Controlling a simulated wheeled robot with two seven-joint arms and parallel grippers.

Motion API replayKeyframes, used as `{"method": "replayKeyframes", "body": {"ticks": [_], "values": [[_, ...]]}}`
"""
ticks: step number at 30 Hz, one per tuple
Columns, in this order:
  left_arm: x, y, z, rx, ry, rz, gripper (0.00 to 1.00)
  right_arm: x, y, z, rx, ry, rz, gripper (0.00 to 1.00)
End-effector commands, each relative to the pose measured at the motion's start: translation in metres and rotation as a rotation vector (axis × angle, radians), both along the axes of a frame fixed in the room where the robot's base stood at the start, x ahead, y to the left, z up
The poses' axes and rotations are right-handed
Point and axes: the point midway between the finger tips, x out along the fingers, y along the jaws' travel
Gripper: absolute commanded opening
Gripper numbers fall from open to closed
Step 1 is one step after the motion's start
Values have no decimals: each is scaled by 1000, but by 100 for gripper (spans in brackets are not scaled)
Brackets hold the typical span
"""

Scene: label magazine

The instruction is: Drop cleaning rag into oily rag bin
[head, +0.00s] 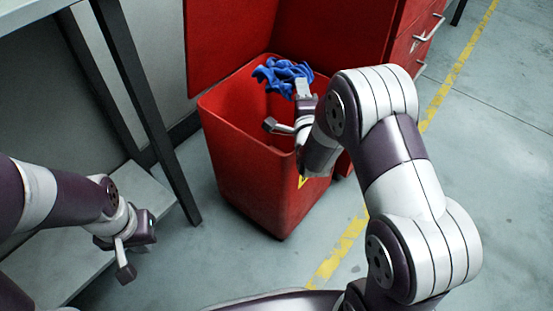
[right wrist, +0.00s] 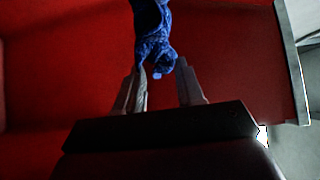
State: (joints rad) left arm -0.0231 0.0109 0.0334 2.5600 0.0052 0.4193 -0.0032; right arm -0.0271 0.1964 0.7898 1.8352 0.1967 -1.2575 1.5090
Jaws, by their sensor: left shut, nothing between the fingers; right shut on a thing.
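The cleaning rag (head: 283,76) is blue and crumpled. The oily rag bin (head: 245,170) is a red bin standing on the floor with its lid (head: 228,40) raised at the back. My right gripper (head: 286,107) is over the bin's opening, shut on the rag, which is at the fingertips above the opening. In the right wrist view the rag (right wrist: 154,40) hangs at the fingertips (right wrist: 160,72) against red surfaces. My left gripper (head: 127,268) is shut and empty at the lower left, away from the bin. The bin's inside is partly hidden by my right gripper.
A red drawer cabinet (head: 405,55) stands behind and to the right of the bin. A table with a dark leg (head: 150,110) and a low grey shelf (head: 60,255) is at the left. The floor at the right, with a yellow line (head: 462,65), is clear.

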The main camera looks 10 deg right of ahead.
Motion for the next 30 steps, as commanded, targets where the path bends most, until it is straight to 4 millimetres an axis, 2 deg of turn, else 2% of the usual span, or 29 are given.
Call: {"method": "replayKeyframes", "body": {"ticks": [2, 3, 5, 6, 14, 17, 24, 30], "values": [[0, 0, 1, 0, 0, 0, 0, 0, 0, 1, 0, 0, 0, 0], [0, 0, 1, 0, 0, 0, 0, 0, 0, 1, 0, 0, 0, 44], [0, 0, 1, 0, 0, 0, 0, 0, 0, 1, 0, 0, 0, 64], [0, 0, 1, 0, 0, 0, 0, 0, 0, 1, 0, 0, 0, 67], [0, 0, 2, 0, 0, 0, 0, -1, 0, 1, 0, 1, 0, 67], [0, 0, 8, 0, 0, 0, 0, -11, 2, 3, 1, 4, 1, 67], [0, 0, 34, 0, 0, 0, 0, -74, 13, 5, 0, 6, 3, 67], [0, 0, 43, 0, 0, 0, 0, -114, 19, 3, 0, 2, 2, 67]]}}
